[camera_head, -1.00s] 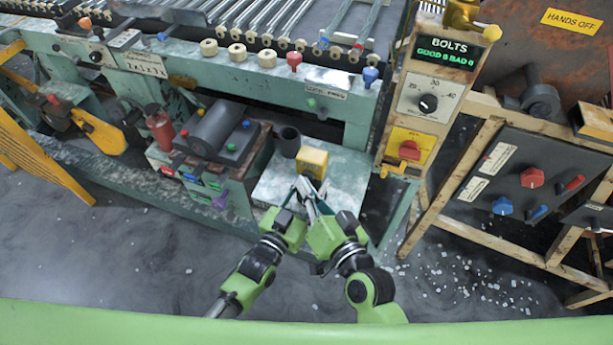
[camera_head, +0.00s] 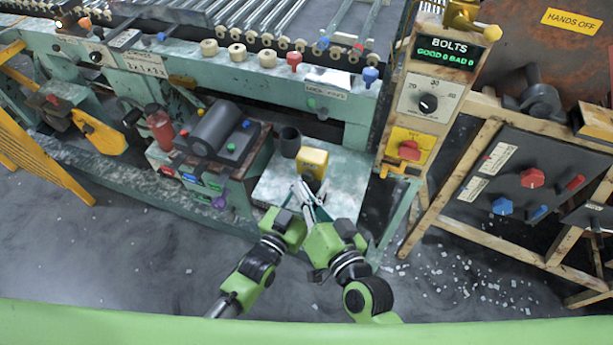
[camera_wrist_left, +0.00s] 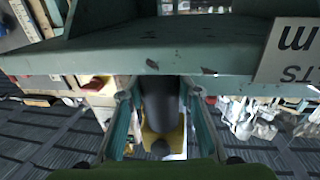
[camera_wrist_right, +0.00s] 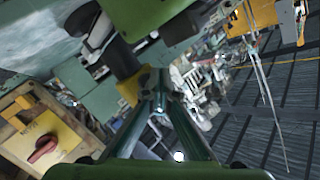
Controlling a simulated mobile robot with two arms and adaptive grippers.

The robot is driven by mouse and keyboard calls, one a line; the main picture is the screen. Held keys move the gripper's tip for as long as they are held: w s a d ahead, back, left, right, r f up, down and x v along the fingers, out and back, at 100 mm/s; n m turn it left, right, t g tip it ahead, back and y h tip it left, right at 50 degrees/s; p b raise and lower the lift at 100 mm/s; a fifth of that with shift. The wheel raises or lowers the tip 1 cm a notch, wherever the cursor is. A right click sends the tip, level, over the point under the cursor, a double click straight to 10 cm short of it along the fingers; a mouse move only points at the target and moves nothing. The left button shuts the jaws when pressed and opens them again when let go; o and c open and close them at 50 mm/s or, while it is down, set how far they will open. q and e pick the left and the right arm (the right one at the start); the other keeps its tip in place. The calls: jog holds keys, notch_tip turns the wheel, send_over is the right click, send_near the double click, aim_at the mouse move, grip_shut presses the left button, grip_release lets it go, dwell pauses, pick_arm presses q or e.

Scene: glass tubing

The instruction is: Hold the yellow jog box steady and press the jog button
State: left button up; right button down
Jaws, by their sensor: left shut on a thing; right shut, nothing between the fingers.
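The yellow jog box (camera_head: 313,160) sits on the pale shelf (camera_head: 341,180) of the green machine. My left gripper (camera_head: 304,183) reaches the box's near side and is shut on it. In the left wrist view, yellow of the box (camera_wrist_left: 173,139) shows between the fingers, with a dark cylinder in front of it. My right gripper (camera_head: 309,189) is shut and empty, close beside the left one at the box's near side. In the right wrist view, a yellow patch (camera_wrist_right: 128,91) lies just left of its closed fingertips. I cannot tell whether they touch it. The jog button is not clearly visible.
A dark motor-like cylinder unit (camera_head: 214,130) is further left. The wooden control post (camera_head: 429,90) with dials rises at right. Open floor lies in front, with pale scraps at right.

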jog(key=s, duration=0.1)
jog(key=s+a, duration=0.1)
jog(key=s, duration=0.2)
jog(key=shift+s+a, duration=0.3)
jog(key=shift+s, duration=0.1)
dwell(1.6)
pick_arm(q)
jog(key=o, duration=1.4)
jog(key=shift+o, duration=0.2)
jog(key=v, duration=1.2)
